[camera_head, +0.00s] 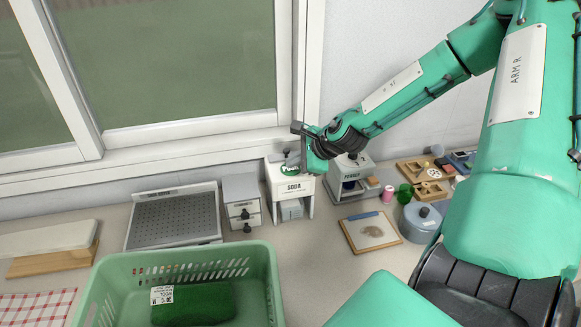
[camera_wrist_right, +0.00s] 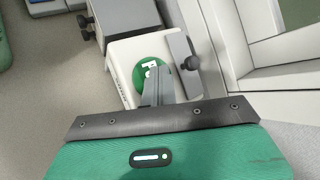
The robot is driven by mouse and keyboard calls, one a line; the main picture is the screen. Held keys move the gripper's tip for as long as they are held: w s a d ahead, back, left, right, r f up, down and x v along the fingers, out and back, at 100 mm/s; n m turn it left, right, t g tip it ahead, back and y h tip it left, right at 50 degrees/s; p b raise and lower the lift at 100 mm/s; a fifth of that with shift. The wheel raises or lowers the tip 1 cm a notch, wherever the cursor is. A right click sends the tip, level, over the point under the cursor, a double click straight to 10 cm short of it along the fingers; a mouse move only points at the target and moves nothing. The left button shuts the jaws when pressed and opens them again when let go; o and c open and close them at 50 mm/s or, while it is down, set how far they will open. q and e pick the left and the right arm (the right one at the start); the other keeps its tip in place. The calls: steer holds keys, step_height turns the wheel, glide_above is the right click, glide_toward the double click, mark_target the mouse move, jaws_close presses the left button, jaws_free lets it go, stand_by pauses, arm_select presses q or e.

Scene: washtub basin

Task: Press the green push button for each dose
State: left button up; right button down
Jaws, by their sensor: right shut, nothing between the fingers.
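My left gripper is not in view.
A green basket (camera_head: 110,272) with a dark green tagged item stands in front. A POWDER machine (camera_head: 348,177), a clipboard (camera_head: 370,232) and a grey lidded pot (camera_head: 420,222) are right.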

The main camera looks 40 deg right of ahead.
mark_target(295, 170)
steer(key=shift+r, duration=0.15)
steer(key=shift+r+p, duration=0.55)
steer(key=shift+r, duration=0.2)
steer(key=shift+r+p, duration=1.45)
steer(key=shift+r, duration=1.1)
steer(key=shift+f, duration=0.15)
